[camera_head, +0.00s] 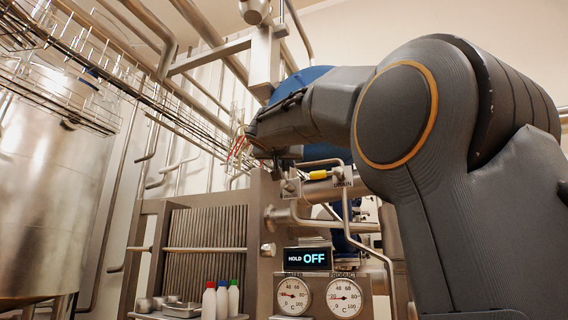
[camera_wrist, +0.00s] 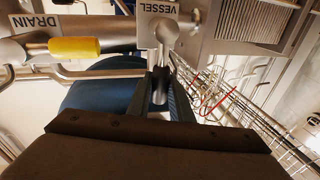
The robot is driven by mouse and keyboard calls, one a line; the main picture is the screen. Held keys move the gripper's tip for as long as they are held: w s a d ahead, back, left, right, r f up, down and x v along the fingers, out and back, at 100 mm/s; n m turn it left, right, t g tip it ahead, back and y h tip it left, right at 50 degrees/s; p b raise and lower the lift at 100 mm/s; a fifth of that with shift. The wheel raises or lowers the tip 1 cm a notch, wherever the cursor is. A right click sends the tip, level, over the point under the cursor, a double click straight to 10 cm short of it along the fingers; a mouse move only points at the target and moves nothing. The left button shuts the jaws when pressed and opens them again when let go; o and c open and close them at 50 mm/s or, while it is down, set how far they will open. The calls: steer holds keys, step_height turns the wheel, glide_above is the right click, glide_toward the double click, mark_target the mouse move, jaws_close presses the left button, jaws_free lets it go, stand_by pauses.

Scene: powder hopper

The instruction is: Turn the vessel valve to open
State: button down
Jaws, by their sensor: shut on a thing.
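In the wrist view, the vessel valve (camera_wrist: 165,34) is a metal hub beside a "VESSEL" label (camera_wrist: 157,8). Its lever points from the hub toward my wrist, and its dark grip (camera_wrist: 160,84) lies between my fingers. My gripper (camera_wrist: 160,80) is shut on this lever; the fingers partly cover it.
The yellow-handled drain valve (camera_wrist: 75,47) sits close by on the left in the wrist view. A "HOLD OFF" display (camera_head: 307,258) and two gauges (camera_head: 293,296) (camera_head: 344,297) are below. Several pipes and a wire cable tray (camera_head: 100,75) crowd the area.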

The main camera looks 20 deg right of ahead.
steer(key=shift+s+d, duration=0.15)
steer(key=shift+d, duration=0.1)
steer(key=c, duration=1.6)
jaws_free()
steer(key=shift+s+d, duration=0.15)
steer(key=shift+d, duration=0.05)
steer(key=shift+a, duration=0.15)
steer(key=shift+a, duration=0.1)
steer(key=b+v, duration=0.3)
steer(key=v, duration=0.4)
steer(key=shift+s+a, duration=0.15)
steer(key=shift+s, duration=0.1)
